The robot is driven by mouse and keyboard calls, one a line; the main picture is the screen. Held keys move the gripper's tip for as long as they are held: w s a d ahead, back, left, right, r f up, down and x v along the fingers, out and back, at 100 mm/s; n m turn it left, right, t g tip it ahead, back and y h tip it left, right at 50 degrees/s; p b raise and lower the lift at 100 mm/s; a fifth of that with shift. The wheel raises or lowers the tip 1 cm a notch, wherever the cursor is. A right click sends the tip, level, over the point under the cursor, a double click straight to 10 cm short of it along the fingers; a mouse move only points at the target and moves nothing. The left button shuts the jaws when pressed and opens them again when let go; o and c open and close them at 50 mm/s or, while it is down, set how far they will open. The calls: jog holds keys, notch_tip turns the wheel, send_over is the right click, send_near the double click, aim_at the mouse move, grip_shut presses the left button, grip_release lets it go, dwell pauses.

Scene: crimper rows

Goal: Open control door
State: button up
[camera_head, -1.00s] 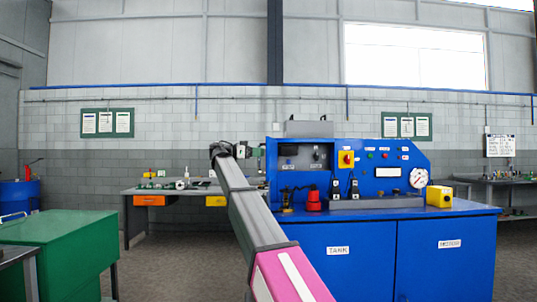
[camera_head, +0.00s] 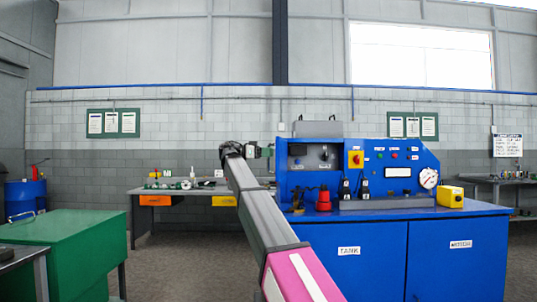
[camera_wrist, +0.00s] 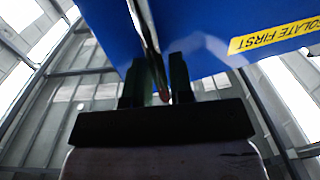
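The blue control cabinet (camera_head: 434,203) stands right of centre, with switches and a gauge on its upper panel. An upper-left recess (camera_head: 313,157) shows dark fittings inside. My gripper (camera_head: 267,151) is at the cabinet's upper left edge, small and partly hidden by my wrist. In the wrist view, a blue panel (camera_wrist: 205,25) with a yellow label ending in "OLATE FIRST" (camera_wrist: 275,36) fills the top. The two dark fingers of my gripper (camera_wrist: 160,85) are close together, with a thin pale edge or bar (camera_wrist: 146,25) between them. I cannot tell whether they press on it.
Lower doors marked TANK (camera_head: 350,270) face me. A yellow box (camera_head: 449,197) and a red knob (camera_head: 323,200) sit on the cabinet's ledge. A green chest (camera_head: 75,255) stands at the left. A workbench (camera_head: 150,191) is behind my arm. Open floor lies between.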

jog(key=a, duration=1)
jog(key=shift+a, duration=0.4)
jog(key=shift+w, duration=0.1)
